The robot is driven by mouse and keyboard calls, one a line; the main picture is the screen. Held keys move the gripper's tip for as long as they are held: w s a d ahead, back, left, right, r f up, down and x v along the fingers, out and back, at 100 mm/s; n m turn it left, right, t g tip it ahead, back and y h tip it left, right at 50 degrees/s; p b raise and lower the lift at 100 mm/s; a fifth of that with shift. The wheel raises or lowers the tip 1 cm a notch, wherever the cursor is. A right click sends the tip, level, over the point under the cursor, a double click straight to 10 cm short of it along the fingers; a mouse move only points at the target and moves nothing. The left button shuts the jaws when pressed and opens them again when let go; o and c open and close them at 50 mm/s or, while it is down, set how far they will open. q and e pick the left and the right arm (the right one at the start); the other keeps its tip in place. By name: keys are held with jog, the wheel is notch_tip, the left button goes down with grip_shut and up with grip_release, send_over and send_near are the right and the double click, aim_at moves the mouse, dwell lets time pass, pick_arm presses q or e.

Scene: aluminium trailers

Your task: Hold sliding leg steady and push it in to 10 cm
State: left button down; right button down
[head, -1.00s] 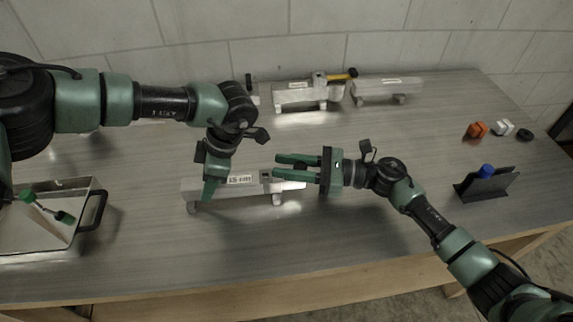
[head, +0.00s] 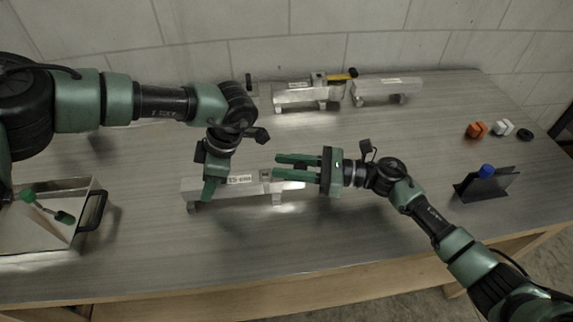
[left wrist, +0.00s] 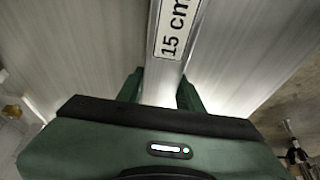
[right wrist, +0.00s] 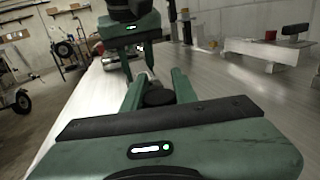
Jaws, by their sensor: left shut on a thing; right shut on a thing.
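The sliding leg (head: 230,190) is a pale aluminium bar with small feet, lying across the middle of the table. A white label (head: 240,179) on it reads "15 cm" in the left wrist view (left wrist: 174,28). My left gripper (head: 208,190) comes down from above and is shut on the bar near its left end; its fingers flank the bar in the left wrist view (left wrist: 160,92). My right gripper (head: 275,166) points left at the bar's right end and is shut on that end. A dark round part (right wrist: 159,97) sits between its fingers in the right wrist view.
Two more aluminium bars (head: 303,97) (head: 386,88) stand at the back, with a yellow-handled tool (head: 338,76). An orange block (head: 476,130), white block (head: 502,127), black ring (head: 525,134) and black stand (head: 487,187) are at the right. A metal tray (head: 40,233) is at the left.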

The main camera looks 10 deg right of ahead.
jog(key=shift+a, duration=1.8)
pick_arm(q)
jog(key=shift+d, duration=0.1)
pick_arm(e)
jog(key=c, duration=1.1)
grip_release()
jog(key=v, duration=1.2)
jog(key=shift+w+d, duration=0.1)
pick_arm(q)
jog(key=c, duration=0.8)
grip_release()
jog(key=shift+c, duration=0.2)
